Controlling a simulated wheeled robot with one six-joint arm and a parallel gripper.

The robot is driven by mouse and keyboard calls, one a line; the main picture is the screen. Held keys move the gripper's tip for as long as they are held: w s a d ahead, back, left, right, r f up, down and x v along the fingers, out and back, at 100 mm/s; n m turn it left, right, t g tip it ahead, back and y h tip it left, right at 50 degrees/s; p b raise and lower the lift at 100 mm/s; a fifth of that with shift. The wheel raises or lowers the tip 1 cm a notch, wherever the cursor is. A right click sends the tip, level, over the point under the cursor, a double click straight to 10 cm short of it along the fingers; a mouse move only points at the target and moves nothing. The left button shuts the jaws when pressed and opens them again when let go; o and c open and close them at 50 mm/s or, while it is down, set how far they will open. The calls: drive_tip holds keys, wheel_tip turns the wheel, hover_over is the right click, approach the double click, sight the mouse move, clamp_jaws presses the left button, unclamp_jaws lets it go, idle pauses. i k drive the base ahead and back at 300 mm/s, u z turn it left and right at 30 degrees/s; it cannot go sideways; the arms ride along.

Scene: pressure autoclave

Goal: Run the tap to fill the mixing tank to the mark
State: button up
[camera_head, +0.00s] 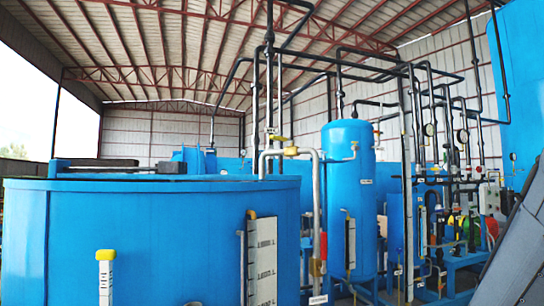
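A large round blue tank (150,240), which I take as the mixing tank, fills the left front. Its rim is near eye height, so the liquid level inside is hidden. A white scale plate (262,262) with dark markings is on its right front; I cannot read a level or mark on it. A grey pipe (305,152) bends over the tank's right rim and carries a yellow valve (291,151), apparently the tap. No water stream is visible. My gripper is not in view.
A white post with a yellow top (106,255) stands before the tank. A blue upright vessel (349,180), black pipes and gauges (462,136) crowd the right. A dark grey slanted part covers the lower right corner.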

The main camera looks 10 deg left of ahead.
sight(278, 138)
drive_tip(key=z, duration=0.05)
drive_tip(key=k, duration=0.45)
drive_tip(key=u, duration=0.7)
drive_tip(key=i, duration=1.05)
drive_tip(key=z, duration=0.4)
